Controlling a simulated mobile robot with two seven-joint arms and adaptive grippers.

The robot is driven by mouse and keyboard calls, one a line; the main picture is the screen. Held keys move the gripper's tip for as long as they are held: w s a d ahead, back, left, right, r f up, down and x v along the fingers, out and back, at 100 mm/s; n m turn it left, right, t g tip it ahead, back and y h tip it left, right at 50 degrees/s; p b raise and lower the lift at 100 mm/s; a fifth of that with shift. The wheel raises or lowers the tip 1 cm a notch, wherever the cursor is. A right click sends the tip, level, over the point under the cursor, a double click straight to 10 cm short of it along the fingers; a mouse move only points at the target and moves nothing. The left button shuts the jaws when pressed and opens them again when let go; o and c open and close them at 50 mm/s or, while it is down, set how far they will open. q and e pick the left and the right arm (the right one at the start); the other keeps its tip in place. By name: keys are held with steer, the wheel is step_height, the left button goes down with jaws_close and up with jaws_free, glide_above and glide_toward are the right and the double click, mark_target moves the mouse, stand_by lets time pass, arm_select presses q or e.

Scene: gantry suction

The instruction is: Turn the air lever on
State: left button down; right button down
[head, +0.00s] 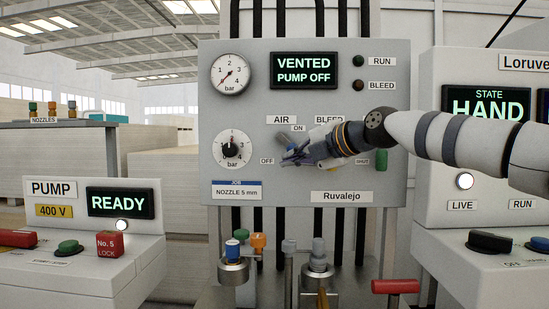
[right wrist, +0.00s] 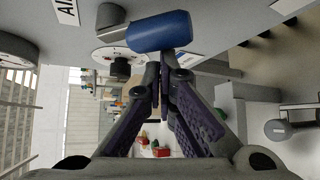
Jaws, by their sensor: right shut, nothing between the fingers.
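The AIR lever has a blue handle (right wrist: 160,32) on a dark hub (right wrist: 112,15) in the right wrist view. In the head view it is mostly hidden behind my gripper, under the AIR label (head: 282,119), with ON above and OFF (head: 266,161) to the left. My right gripper (head: 292,157) is in front of the lever at the panel. Its fingers are shut and empty; in the right wrist view the fingertips (right wrist: 163,85) are close beside the handle. I cannot tell whether they touch it. My left gripper is not in view.
The panel display (head: 304,70) reads VENTED, PUMP OFF. A regulator knob (head: 231,149) is left of the lever. The BLEED control beside the lever is mostly hidden by my right wrist. Nozzles in cups (head: 233,271) stand below the panel.

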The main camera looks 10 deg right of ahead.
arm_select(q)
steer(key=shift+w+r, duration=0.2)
arm_select(e)
steer(key=shift+s+d+r, duration=0.25)
steer(key=shift+d+r, duration=0.6)
steer(key=shift+r, duration=0.2)
steer(key=shift+d+r, duration=0.1)
steer(key=shift+r, duration=0.2)
steer(key=shift+f, duration=0.1)
